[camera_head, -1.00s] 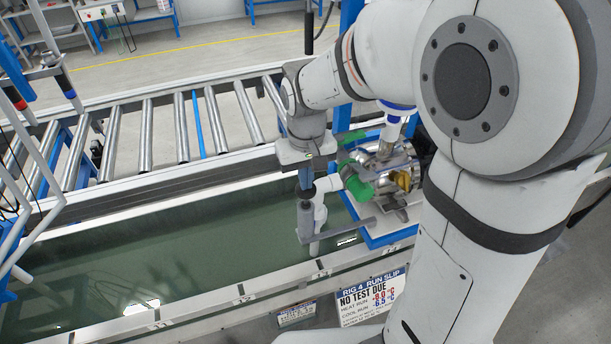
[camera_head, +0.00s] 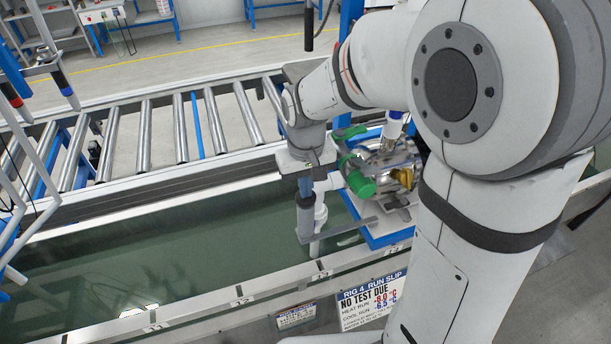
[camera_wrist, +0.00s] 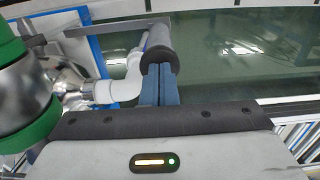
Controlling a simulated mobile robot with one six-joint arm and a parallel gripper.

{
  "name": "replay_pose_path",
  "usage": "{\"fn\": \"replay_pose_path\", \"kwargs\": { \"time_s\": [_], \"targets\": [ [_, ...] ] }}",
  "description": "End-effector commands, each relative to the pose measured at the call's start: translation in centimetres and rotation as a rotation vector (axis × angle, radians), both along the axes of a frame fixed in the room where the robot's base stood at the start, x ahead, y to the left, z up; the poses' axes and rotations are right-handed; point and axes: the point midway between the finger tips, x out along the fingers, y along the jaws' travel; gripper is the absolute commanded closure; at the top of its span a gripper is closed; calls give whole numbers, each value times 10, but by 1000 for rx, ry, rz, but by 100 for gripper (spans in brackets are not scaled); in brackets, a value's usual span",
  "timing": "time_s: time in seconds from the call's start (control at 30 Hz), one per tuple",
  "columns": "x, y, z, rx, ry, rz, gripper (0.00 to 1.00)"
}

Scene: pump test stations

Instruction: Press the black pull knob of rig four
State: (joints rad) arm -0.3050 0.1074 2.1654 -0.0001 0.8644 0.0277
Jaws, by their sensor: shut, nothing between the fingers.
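The black pull knob (camera_head: 305,206) of rig four is a dark round cap at the top of an upright grey cylinder (camera_head: 306,226) beside a white pipe. In the wrist view the knob (camera_wrist: 159,54) lies straight ahead of my fingertips. My gripper (camera_head: 305,193) points down above the knob, its blue fingers shut together and empty. In the wrist view the fingertips (camera_wrist: 161,71) meet the knob's near face and appear to touch it. The exact contact is hidden.
A metal pump with green handles (camera_head: 361,184) stands close on the right, on a blue-edged base. The white pipe (camera_head: 320,207) runs right beside the knob. A long green trough (camera_head: 130,260) lies left, a roller conveyor (camera_head: 145,135) behind. The rig 4 slip (camera_head: 370,301) hangs in front.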

Motion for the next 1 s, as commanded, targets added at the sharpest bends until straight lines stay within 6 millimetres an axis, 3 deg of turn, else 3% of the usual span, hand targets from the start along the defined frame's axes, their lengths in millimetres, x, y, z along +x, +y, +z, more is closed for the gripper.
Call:
{"fn": "replay_pose_path", "kwargs": {
  "time_s": [0.17, 0.63, 0.8, 1.0],
  "targets": [
    [-2, -1, 22, -2, 6, -1, 100],
    [-1, 0, 118, 1, -5, 0, 100],
    [-1, 0, 136, 1, -4, 0, 100],
    [-1, -1, 140, 1, -3, 0, 100]
  ]
}}
